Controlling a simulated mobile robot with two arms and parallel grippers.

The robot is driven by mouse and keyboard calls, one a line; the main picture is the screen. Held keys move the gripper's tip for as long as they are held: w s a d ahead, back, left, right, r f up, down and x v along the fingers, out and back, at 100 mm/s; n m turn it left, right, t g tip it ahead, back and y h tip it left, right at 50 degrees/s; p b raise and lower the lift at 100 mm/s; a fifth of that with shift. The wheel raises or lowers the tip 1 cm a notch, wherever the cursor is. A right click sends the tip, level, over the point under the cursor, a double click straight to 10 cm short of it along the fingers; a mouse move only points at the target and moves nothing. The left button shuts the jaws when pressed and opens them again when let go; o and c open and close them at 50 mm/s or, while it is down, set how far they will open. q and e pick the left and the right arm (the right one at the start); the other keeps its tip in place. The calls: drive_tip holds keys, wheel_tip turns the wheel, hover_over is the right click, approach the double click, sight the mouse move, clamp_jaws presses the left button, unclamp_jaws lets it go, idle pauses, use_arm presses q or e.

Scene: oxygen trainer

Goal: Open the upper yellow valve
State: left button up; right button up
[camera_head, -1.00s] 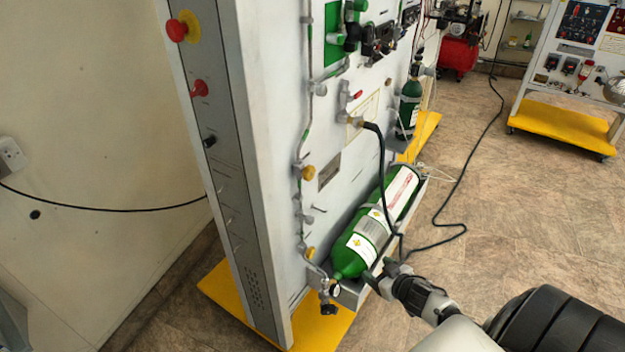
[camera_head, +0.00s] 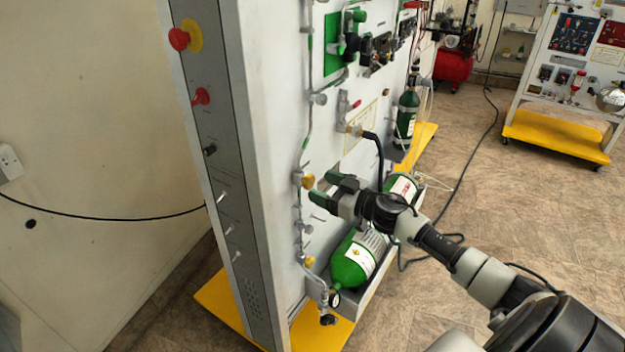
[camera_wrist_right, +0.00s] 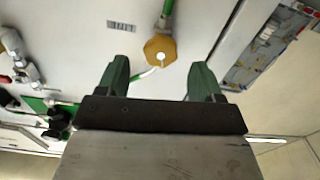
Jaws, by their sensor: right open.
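The upper yellow valve (camera_head: 308,181) is a small yellow knob on the pipe on the white panel. In the right wrist view it shows as a yellow octagonal knob (camera_wrist_right: 160,50) ahead of the fingers, between their tips and slightly beyond them. A lower yellow valve (camera_head: 309,262) sits on the same pipe below. My right gripper (camera_head: 322,190) is just right of the upper valve, open and empty, with its green fingertips (camera_wrist_right: 158,75) apart. It does not appear to touch the valve. My left gripper is not in view.
A green cylinder (camera_head: 352,262) lies in a tray below my right arm. A black hose (camera_head: 380,155) hangs from the panel close to my gripper. A smaller dark green cylinder (camera_head: 406,118) stands farther back.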

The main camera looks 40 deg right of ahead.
sight(312, 182)
drive_tip(key=shift+x, duration=1.2)
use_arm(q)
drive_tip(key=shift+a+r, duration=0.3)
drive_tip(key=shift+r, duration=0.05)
use_arm(e)
drive_tip(key=shift+w+a, duration=0.3)
drive_tip(key=shift+w, duration=0.3)
drive_tip(key=shift+c, duration=0.3)
drive_tip(key=c, duration=0.9)
